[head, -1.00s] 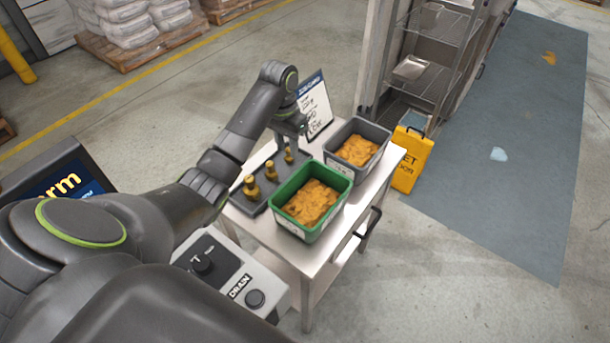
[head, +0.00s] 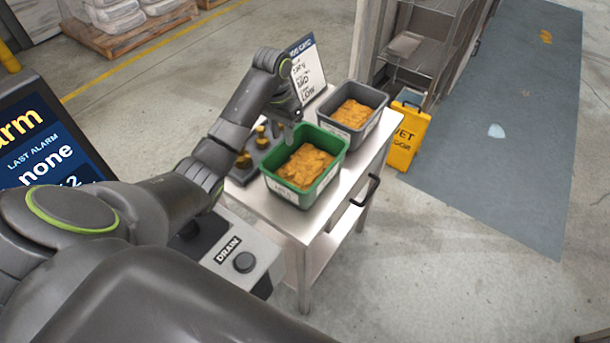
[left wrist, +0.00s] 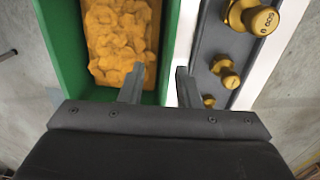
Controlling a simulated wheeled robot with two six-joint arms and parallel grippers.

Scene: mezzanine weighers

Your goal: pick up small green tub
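The small green tub (head: 328,180), filled with orange-brown pieces, stands on a steel table. It also shows in the left wrist view (left wrist: 62,52), at upper left. My left gripper (head: 290,118) is over the tub's back-left side, beside the brass weights. In the left wrist view my left gripper (left wrist: 160,78) is open and empty. One finger is over the tub's inside and the other is on the outer side of its wall, with the rim between them. I cannot tell how low the fingertips are. My right gripper is not in view.
A grey tub (head: 374,133) with similar pieces stands close behind the green one. Several brass weights (left wrist: 228,75) stand in a dark tray beside it. A written card (head: 308,70) stands at the table's back.

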